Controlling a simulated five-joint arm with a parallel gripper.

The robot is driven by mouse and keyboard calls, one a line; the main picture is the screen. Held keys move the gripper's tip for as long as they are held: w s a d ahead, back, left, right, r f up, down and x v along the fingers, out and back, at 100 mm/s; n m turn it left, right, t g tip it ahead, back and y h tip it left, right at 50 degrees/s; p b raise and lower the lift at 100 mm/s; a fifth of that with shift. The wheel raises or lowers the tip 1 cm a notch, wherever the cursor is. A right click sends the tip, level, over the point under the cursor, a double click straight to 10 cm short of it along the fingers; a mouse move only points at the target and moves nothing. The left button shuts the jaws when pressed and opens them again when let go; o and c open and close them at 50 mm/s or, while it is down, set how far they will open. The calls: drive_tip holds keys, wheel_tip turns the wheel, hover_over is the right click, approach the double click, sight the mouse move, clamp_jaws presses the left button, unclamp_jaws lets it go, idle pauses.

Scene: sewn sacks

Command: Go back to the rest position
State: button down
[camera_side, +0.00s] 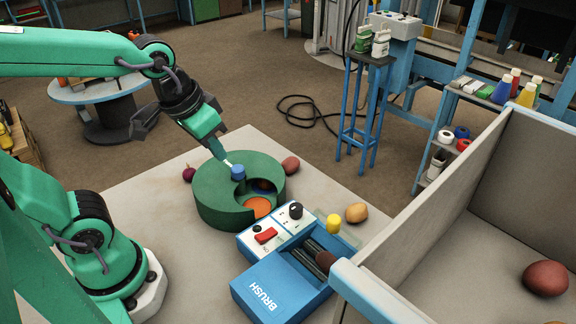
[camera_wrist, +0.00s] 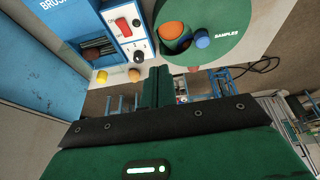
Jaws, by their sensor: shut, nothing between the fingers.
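My gripper (camera_side: 229,160) is shut and empty. It points down over the green round drum (camera_side: 212,209), its tip close to a blue knob (camera_side: 238,172) on top; I cannot tell whether they touch in the side view. In the wrist view my shut fingers (camera_wrist: 158,72) show below the drum's lid (camera_wrist: 228,15), which reads SAMPLES, and apart from the blue knob (camera_wrist: 202,39) in the picture. The lid's opening shows an orange patch (camera_wrist: 172,30).
A blue BRUSH machine (camera_side: 268,291) with a red switch (camera_side: 265,235) stands beside the drum. A yellow knob (camera_side: 333,223), a tan potato (camera_side: 356,212), a reddish one (camera_side: 290,165) and a dark beet (camera_side: 188,174) are near. A walled bin (camera_side: 410,215) stands right, holding a red potato (camera_side: 546,278).

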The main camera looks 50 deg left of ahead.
drive_tip(key=shift+s+a+r+t, duration=0.35)
drive_tip(key=shift+s+a+r, duration=0.1)
drive_tip(key=shift+s+a, duration=0.2)
drive_tip(key=shift+s+a+r+t, duration=0.35)
drive_tip(key=shift+s+a+r, duration=0.15)
drive_tip(key=shift+s, duration=0.2)
